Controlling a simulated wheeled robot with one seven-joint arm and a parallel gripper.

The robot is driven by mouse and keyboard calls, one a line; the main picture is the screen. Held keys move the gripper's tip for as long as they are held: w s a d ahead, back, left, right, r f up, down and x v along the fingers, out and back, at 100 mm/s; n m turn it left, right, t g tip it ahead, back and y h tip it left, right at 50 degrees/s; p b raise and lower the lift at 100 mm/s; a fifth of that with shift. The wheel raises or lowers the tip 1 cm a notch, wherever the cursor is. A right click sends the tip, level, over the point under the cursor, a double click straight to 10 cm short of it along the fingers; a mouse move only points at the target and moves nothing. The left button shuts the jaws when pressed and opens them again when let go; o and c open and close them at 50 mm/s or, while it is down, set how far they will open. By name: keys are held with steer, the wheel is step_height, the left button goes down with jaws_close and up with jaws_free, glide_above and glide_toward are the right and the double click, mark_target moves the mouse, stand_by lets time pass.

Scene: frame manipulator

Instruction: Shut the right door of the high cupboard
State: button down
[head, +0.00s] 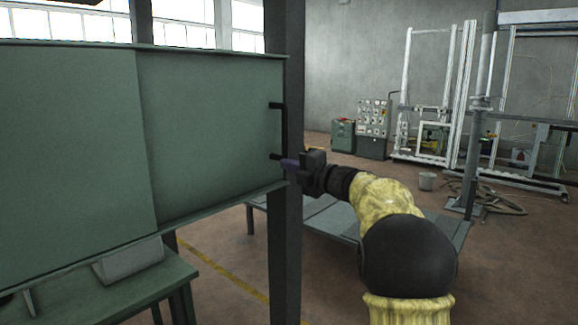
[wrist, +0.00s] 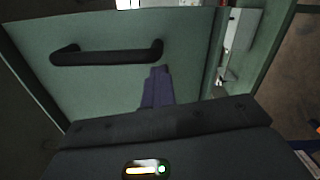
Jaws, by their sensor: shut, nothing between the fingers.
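The high cupboard is a long green cabinet on the left of the head view. Its right door (head: 210,130) stands nearly in line with the left door (head: 70,150); I cannot tell whether a small gap remains. The right door has a black bar handle (head: 278,125) near its right edge, also seen in the wrist view (wrist: 107,55). My gripper (head: 289,166) is at the handle's lower end, its purple fingers (wrist: 157,88) together and empty beside the handle, close to the door face. Contact with the door cannot be told.
A dark post (head: 286,240) stands just behind my gripper. A low grey table (head: 330,220) is below the arm, and a green bench (head: 110,290) is under the cupboard. In the wrist view, pale metal fittings (wrist: 240,30) run beside the door.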

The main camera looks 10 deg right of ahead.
stand_by(0.3)
steer(key=s+d+f+b, duration=0.1)
steer(key=s+d+b, duration=0.2)
steer(key=s+b, duration=0.5)
steer(key=s, duration=0.3)
steer(key=shift+f, duration=0.15)
